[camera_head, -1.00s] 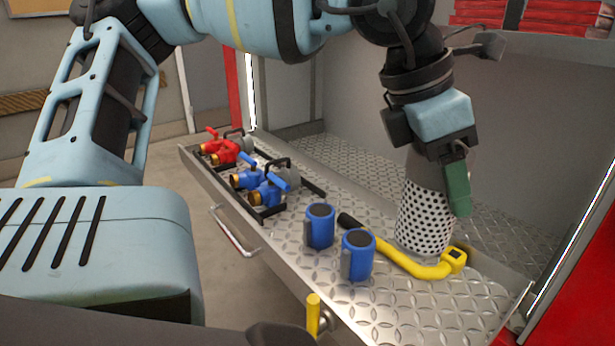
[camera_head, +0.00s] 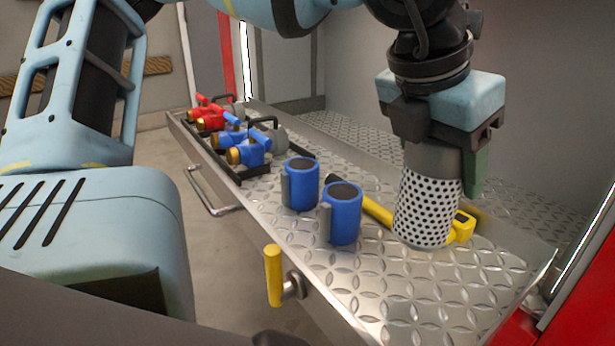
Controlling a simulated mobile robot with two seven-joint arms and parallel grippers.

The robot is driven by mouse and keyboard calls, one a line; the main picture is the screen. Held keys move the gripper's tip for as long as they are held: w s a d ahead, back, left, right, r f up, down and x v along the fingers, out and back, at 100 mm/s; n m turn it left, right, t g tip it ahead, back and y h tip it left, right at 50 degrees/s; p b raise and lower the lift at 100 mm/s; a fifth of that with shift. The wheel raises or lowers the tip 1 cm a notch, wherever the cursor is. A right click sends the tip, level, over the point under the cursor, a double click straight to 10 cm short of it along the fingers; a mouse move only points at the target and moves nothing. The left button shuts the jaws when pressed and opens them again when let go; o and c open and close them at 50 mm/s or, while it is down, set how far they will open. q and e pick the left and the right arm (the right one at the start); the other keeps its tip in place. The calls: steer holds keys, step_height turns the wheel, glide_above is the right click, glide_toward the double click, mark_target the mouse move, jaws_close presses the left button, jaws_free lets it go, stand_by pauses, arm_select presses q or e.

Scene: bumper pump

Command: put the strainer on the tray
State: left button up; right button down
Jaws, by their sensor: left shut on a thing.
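The strainer (camera_head: 427,205) is a grey cylinder with a white, black-dotted perforated lower part. It is upright at the right part of the metal tray (camera_head: 450,300), a drawer-like diamond-plate surface. My left gripper (camera_head: 440,150) comes from above and is shut on the strainer's plain grey upper part. The strainer's bottom is at or just above the tray; I cannot tell whether it touches. It stands in front of a yellow bent tool (camera_head: 376,212) and hides part of it. My right gripper is not in view.
Two blue cylinders (camera_head: 341,215) stand on the tray left of the strainer. Red and blue valves (camera_head: 249,148) sit in a black rack at the far left end. A yellow handle (camera_head: 273,275) sticks up at the tray's front edge. The tray's near right area is clear.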

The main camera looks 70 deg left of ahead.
mark_target(432, 198)
arm_select(q)
step_height(432, 198, down, 4)
steer(key=shift+w+f+b, duration=0.1)
steer(key=shift+f+b, duration=0.15)
steer(key=shift+b, duration=0.65)
steer(key=shift+f, duration=0.25)
step_height(432, 198, down, 5)
steer(key=shift+b, duration=1)
steer(key=shift+f, duration=0.15)
